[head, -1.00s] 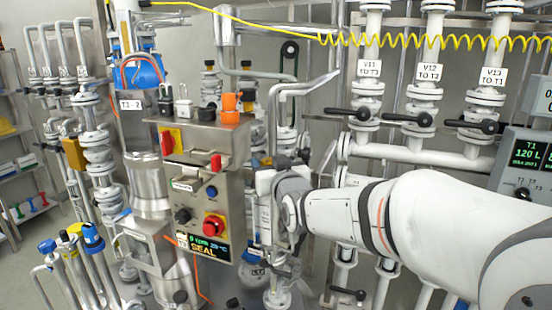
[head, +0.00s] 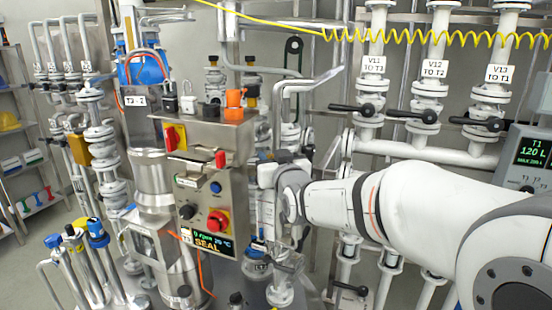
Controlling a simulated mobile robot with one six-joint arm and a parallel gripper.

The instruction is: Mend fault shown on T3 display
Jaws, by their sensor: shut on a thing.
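The control box (head: 228,178) stands left of centre with a red emergency knob (head: 217,222), a yellow-and-red switch (head: 175,137) and a blue button (head: 215,187). The display (head: 208,242) at its foot reads 0 rpm, about 29 °C, and SEAL in yellow. My arm reaches in from the right, and its wrist is just right of the box. My gripper (head: 284,262) appears below the wrist, among pipes beside the box. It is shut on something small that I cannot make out. Its fingertips are largely hidden.
Black, silver and orange locks or caps (head: 233,98) stand on top of the box. Lever valves V11 (head: 355,108), V12 (head: 412,114) and V13 (head: 478,123) line the right. The T1 panel (head: 536,151) reads 120 L. Blue-topped pipes (head: 97,232) stand at front left. Shelves (head: 25,150) are far left.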

